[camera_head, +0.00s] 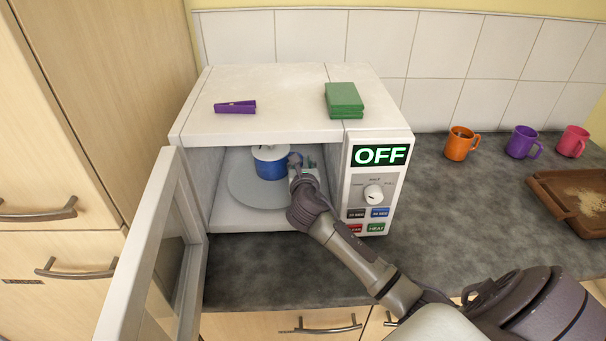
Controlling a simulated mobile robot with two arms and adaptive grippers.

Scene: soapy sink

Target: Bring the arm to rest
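My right arm comes in from the lower right and reaches into the open microwave (265,112). My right gripper (304,170) is inside the cavity, close beside the handle of a blue mug (270,168). The mug is upright with something white on its top, and it stands on the round grey turntable (247,193). The fingers are small and partly hidden by the wrist, so I cannot tell whether they are open or touch the handle. My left gripper is not in view.
The microwave door (150,240) stands open at the left, and its display reads OFF. A purple clip (235,107) and green pads (344,99) lie on top. Orange (459,145), purple (521,142) and pink (572,141) mugs and a brown tray (560,204) are at the right.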

